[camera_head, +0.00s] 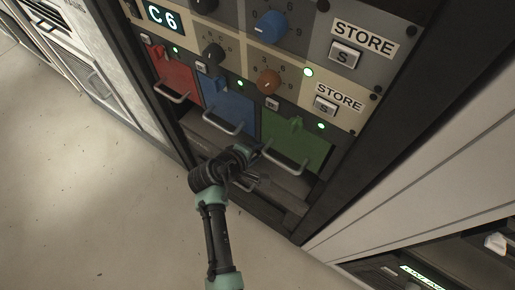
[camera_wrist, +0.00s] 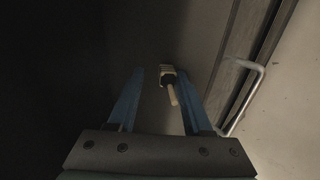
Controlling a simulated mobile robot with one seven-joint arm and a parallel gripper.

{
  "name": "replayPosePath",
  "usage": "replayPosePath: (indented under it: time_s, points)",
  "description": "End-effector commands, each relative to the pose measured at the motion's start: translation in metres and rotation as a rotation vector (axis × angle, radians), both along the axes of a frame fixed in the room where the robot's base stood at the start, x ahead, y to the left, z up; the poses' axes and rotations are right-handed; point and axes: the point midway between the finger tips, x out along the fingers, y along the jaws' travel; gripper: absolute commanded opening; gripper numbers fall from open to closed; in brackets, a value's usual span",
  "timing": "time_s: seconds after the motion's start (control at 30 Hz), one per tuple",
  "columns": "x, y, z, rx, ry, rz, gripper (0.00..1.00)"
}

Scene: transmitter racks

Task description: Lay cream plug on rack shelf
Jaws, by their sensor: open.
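In the wrist view the cream plug (camera_wrist: 168,76) shows a pale ribbed head, a dark collar and a cream stem that points toward me. It appears to lie on the grey rack shelf (camera_wrist: 190,35), though shadow hides the exact contact. My gripper (camera_wrist: 161,73) is open, with one blue finger on each side of the plug and a gap visible at the left finger. The shelf (camera_head: 292,193) shows below the green panel.
Above the opening hang red (camera_head: 172,72), blue (camera_head: 229,103) and green (camera_head: 297,139) panels with bar handles. A metal handle (camera_wrist: 248,95) stands close to the right finger in the wrist view. The floor (camera_head: 90,200) at left is clear.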

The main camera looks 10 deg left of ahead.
Motion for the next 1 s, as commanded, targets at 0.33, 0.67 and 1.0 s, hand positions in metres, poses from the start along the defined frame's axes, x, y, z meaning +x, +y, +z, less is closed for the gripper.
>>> replayPosePath:
  time_s: [0.33, 0.67, 1.0]
  points:
    - [-0.024, 0.01, 0.022, 0.002, 0.007, 0.004, 0.58]
    - [-0.071, 0.029, 0.072, 0.002, 0.002, 0.003, 0.58]
    - [-0.089, 0.036, 0.088, 0.0, 0.001, 0.0, 0.58]
